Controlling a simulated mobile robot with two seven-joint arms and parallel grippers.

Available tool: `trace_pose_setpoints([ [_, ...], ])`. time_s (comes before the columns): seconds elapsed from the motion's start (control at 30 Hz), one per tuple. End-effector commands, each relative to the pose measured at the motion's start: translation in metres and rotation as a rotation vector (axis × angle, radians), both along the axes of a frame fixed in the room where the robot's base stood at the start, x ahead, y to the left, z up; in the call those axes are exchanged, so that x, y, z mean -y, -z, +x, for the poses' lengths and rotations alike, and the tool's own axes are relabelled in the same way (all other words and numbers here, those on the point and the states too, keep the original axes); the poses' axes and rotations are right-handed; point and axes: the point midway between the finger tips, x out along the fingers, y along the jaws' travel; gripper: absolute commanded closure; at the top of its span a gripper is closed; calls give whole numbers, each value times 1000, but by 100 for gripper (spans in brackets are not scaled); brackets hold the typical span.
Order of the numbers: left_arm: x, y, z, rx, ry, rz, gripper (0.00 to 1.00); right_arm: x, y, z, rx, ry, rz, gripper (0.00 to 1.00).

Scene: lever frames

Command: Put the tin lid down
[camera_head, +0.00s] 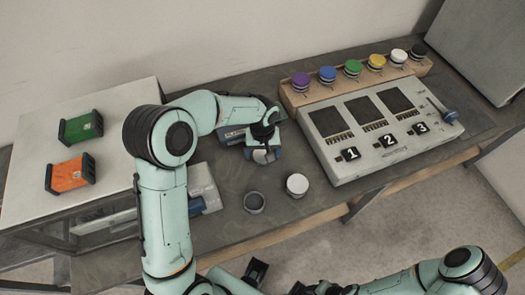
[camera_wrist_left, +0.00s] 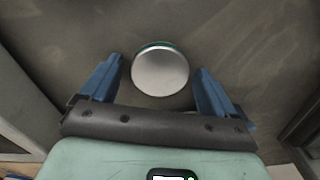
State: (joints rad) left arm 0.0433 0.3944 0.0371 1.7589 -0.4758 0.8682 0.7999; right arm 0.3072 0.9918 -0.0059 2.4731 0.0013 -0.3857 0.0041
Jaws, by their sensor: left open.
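My left gripper (camera_head: 262,152) is low over the grey workbench, behind the two small round containers. Its blue fingers are open, also in the left wrist view (camera_wrist_left: 160,82). A round silvery lid with a teal edge (camera_wrist_left: 160,72) lies between the fingers, with a gap on both sides. In the head view the pale lid (camera_head: 261,156) shows partly under the gripper. An open dark grey tin (camera_head: 254,203) stands in front of it, and a white-topped round tin (camera_head: 297,184) stands to the right. My right arm shows at the bottom right; its fingers are not clear.
A console (camera_head: 380,130) with three dark panels, numbers and a blue-handled lever (camera_head: 449,116) stands on the right. Behind it a wooden rack (camera_head: 290,97) holds several coloured knobs. Green (camera_head: 81,127) and orange (camera_head: 70,174) boxes sit on a pale surface at left.

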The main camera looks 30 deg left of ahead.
Motion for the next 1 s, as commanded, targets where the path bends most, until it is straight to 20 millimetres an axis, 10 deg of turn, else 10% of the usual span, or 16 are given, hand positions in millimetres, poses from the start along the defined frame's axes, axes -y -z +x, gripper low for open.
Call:
trace_pose_setpoints([
  [0.6,0,-108,1,4,0,0,11,0,-13,6,7,0,0,57],
  [1.0,0,-124,0,0,1,0,11,0,-15,7,8,0,0,57],
])
